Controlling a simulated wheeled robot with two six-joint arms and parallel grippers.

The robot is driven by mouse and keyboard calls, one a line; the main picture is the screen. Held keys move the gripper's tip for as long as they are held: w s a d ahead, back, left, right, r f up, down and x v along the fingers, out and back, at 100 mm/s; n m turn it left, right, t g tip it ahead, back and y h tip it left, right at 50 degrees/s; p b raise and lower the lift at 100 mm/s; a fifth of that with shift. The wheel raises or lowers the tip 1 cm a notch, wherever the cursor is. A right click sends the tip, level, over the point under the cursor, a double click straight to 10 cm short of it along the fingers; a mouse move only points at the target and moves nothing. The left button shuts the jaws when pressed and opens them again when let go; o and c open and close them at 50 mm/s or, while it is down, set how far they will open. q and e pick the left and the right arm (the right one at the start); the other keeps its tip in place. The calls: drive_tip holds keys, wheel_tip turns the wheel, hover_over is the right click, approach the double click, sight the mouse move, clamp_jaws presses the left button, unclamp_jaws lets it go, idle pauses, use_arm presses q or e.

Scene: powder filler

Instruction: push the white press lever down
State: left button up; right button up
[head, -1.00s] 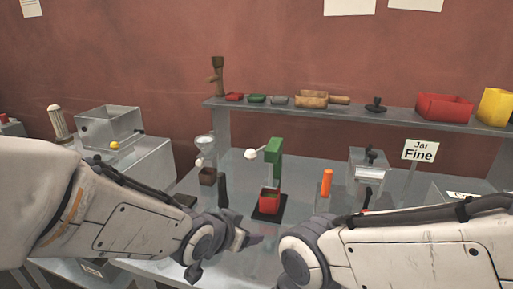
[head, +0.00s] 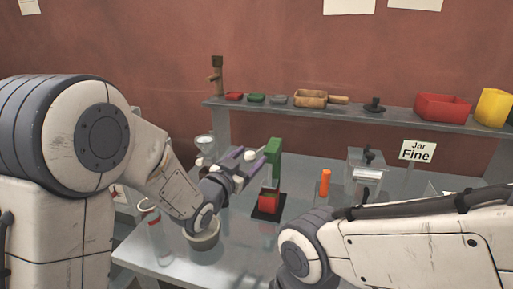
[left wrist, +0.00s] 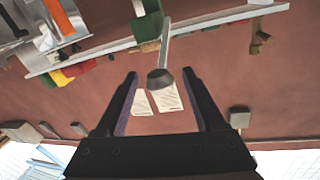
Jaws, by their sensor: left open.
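The green press (head: 274,152) stands on the table, with a red container (head: 267,201) at its foot. Its white lever knob (head: 250,155) sticks out to the left at the top. My left gripper (head: 245,166) is open at the knob, its fingers partly covering the lever. In the left wrist view, a rod with a round, shaded end (left wrist: 160,79), apparently the lever, lies between the open fingers (left wrist: 160,92). I cannot tell whether they touch it. The lever looks raised. My right arm crosses the lower right, but its gripper is out of view.
A grey bowl (head: 204,236) and a clear bottle (head: 156,238) stand at the front left. An orange cylinder (head: 325,183) stands right of the press. A shelf (head: 350,115) with trays runs behind. The table between the bowl and press is mostly clear.

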sight(258, 150)
use_arm(q)
drive_tip(key=shift+p+x, duration=0.45)
drive_tip(key=shift+x, duration=1.55)
clamp_jaws()
